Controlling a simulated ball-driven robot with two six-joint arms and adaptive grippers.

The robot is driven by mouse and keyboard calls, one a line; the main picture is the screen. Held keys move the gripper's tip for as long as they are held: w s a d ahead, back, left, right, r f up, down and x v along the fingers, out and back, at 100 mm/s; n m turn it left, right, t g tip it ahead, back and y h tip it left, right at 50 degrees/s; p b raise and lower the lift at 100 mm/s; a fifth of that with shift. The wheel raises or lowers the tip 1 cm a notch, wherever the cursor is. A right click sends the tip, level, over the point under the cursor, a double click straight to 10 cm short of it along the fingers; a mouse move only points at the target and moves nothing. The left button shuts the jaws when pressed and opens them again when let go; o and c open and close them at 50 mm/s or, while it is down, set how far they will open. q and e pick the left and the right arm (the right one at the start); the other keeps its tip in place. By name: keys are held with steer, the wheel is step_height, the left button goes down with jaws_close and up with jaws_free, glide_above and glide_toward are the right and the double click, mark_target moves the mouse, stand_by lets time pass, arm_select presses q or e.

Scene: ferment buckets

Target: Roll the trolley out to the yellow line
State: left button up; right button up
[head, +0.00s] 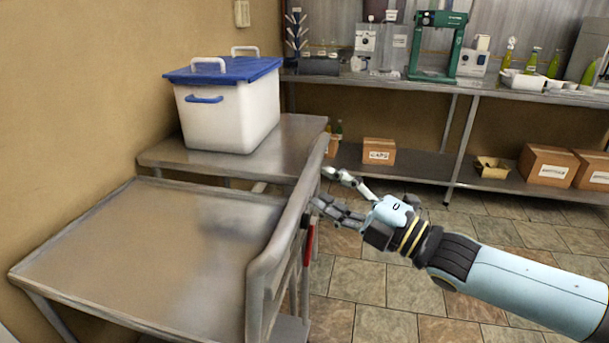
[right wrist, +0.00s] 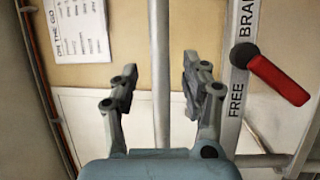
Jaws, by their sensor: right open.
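The trolley is a grey metal cart with a bare flat top (head: 150,235) and a raised bar (head: 285,225) along its right side. A red brake lever (head: 309,242) hangs below that bar. In the right wrist view the red lever (right wrist: 278,80) slants down to the right from a dark pivot, on a strip lettered FREE and, partly cut off, BRA. My right gripper (head: 322,188) is open and empty, just right of the bar and above the lever. In the right wrist view its fingers (right wrist: 157,85) are apart, left of the lever. My left gripper and the yellow line are not in view.
A white bucket (head: 235,115) with a blue lid stands on a metal surface (head: 295,135) behind the cart top. A wall is close on the left. A bench (head: 430,83) with equipment and boxes crosses the back. Tiled floor (head: 380,290) is clear at right.

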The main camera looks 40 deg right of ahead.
mark_target(308, 176)
steer(key=x, duration=0.5)
steer(key=shift+w+d, duration=0.1)
steer(key=shift+w, duration=0.05)
jaws_close()
